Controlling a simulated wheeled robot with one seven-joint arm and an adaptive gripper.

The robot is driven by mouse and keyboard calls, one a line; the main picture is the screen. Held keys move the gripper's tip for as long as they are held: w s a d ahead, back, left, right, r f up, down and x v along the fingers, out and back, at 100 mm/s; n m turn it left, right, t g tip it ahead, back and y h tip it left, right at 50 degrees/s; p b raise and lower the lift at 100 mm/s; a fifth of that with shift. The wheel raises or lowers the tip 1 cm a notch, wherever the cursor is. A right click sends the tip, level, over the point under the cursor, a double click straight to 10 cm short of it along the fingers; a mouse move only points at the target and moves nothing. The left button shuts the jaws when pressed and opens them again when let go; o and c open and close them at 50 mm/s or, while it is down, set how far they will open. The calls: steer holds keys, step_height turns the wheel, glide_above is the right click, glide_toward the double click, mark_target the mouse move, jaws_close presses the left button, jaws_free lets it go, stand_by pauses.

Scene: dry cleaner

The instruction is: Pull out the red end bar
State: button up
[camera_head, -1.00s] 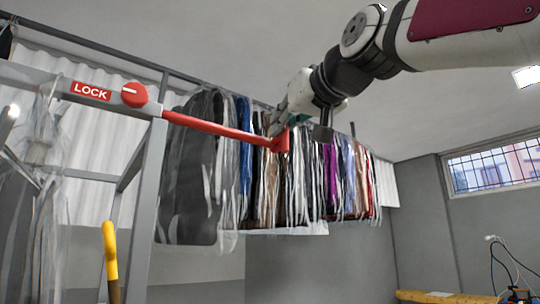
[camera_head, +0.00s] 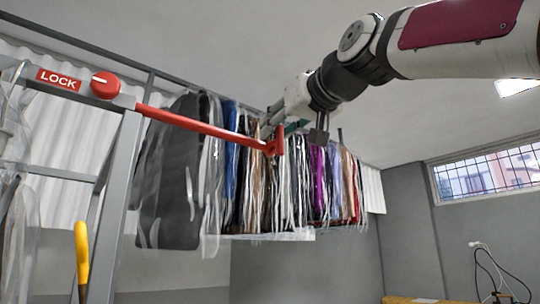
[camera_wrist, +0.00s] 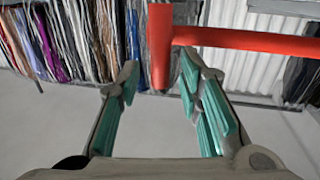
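The red end bar (camera_head: 208,129) sticks out to the right from a grey metal frame, beside a red LOCK label (camera_head: 58,79) and a red round knob (camera_head: 105,85). A short red crosspiece (camera_head: 279,143) stands at its free end. My gripper (camera_head: 272,128) is at that end, partly hidden in the head view. In the wrist view my gripper (camera_wrist: 160,72) is open, its green-padded fingers wide apart. The crosspiece (camera_wrist: 160,45) lies between the fingertips in that picture, with a visible gap at the left finger. Contact at the right finger is unclear.
A row of bagged garments (camera_head: 300,185) hangs behind the bar and gripper. The grey frame post (camera_head: 117,200) and a yellow handle (camera_head: 82,255) stand at left. A barred window (camera_head: 487,172) is in the right wall. The space below the garments looks clear.

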steer(key=v, duration=1.2)
stand_by(0.5)
steer(key=d+f+m+g+h, duration=0.25)
steer(key=f+g+h, duration=0.2)
steer(key=f, duration=2.25)
steer(key=s+d+f+g, duration=0.2)
steer(key=s+f, duration=0.2)
steer(key=f, duration=0.5)
steer(key=s+d+f+m+g+h, duration=0.1)
steer(key=s+f+g, duration=0.1)
steer(key=f, duration=0.7)
steer(key=s+d+f+m+g+h, duration=0.1)
steer(key=s+f, duration=0.4)
steer(key=f, duration=0.5)
steer(key=shift+s+d+g, duration=0.35)
steer(key=shift+d+g, duration=0.45)
steer(key=shift+g, duration=0.05)
